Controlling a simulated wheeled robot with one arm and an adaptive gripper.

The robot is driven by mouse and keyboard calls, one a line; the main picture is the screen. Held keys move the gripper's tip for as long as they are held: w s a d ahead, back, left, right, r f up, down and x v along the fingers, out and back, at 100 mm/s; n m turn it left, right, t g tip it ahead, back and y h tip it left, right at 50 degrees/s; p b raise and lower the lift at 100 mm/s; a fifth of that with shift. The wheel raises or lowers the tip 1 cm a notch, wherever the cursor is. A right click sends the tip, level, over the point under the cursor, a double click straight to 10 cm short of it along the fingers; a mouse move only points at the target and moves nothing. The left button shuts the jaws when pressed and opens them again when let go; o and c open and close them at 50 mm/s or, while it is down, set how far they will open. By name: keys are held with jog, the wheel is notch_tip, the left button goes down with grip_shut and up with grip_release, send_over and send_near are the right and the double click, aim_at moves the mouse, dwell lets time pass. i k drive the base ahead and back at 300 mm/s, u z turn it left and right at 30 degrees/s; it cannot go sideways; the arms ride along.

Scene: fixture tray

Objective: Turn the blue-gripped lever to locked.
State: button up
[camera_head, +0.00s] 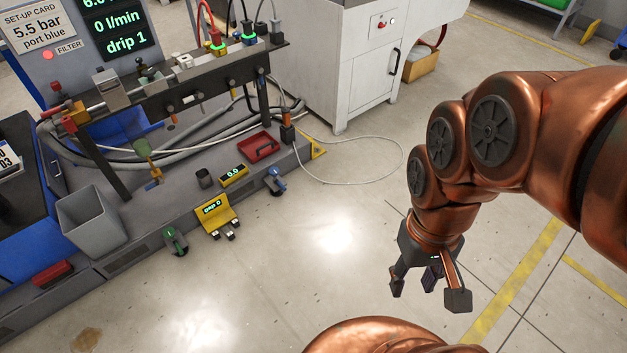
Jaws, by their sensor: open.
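A small lever with a blue grip (276,182) is mounted at the front edge of the grey bench, near its right end. It is too small to tell whether it stands at locked. A similar fitting with a green grip (174,241) sits further left along the same edge. My gripper (428,288) hangs over the open floor to the right of the bench, well apart from the blue-gripped lever. Its fingers are spread and empty, pointing down.
A red tray (258,147), a grey bin (93,218) and a raised dark rail with valves (180,87) stand at the bench. A white cable (398,145) loops over the floor.

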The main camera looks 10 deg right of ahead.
aim_at(276, 182)
jog(key=z, duration=0.05)
jog(key=i, duration=1.25)
jog(key=u, duration=0.55)
jog(key=k, duration=0.45)
jog(key=u, duration=0.9)
jog(key=i, duration=1.5)
jog(key=z, duration=0.75)
